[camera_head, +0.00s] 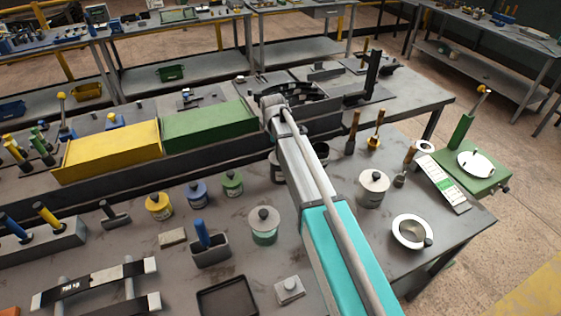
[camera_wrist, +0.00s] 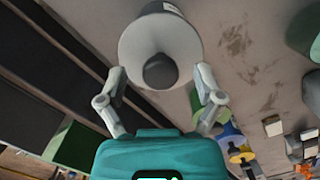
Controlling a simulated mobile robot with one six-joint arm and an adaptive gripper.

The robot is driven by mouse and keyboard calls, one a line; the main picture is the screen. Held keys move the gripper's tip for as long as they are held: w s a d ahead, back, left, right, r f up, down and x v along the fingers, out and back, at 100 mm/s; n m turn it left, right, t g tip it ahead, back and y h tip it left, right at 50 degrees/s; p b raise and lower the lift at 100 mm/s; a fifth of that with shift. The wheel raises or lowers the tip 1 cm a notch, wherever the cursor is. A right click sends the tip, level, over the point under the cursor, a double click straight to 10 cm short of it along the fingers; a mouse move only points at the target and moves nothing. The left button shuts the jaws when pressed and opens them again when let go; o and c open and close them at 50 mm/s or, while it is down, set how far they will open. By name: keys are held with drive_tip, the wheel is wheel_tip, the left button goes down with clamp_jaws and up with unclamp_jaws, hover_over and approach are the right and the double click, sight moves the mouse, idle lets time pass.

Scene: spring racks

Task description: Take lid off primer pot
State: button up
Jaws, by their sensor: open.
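In the wrist view a pale grey round lid (camera_wrist: 140,48) with a dark knob (camera_wrist: 160,70) fills the top middle. A pale label shows at its far edge. My gripper (camera_wrist: 160,80) is open, its two fingers apart on either side of the knob, with nothing between them clearly gripped. I cannot tell the height gap. In the head view my arm hides the gripper and most of the dark pots (camera_head: 277,167) behind it. A grey lidded pot (camera_head: 373,190) stands right of my arm and a green-banded lidded pot (camera_head: 264,227) left. No label reads as primer.
Yellow (camera_head: 159,206), blue (camera_head: 196,194) and green (camera_head: 232,183) pots stand in a row at left. A yellow bin (camera_head: 108,152) and a green bin (camera_head: 210,125) stand behind. Brushes (camera_head: 352,132) stand beyond the arm. A round dish (camera_head: 412,231) lies near the right edge.

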drive_tip(key=shift+f, duration=0.3)
idle(0.4)
clamp_jaws()
drive_tip(key=shift+r, duration=0.25)
idle(0.3)
drive_tip(key=shift+r+p, duration=0.75)
drive_tip(key=shift+p, duration=0.1)
drive_tip(key=s+a+r+p, duration=0.7)
drive_tip(key=s+r+p, duration=0.4)
drive_tip(key=s, duration=0.1)
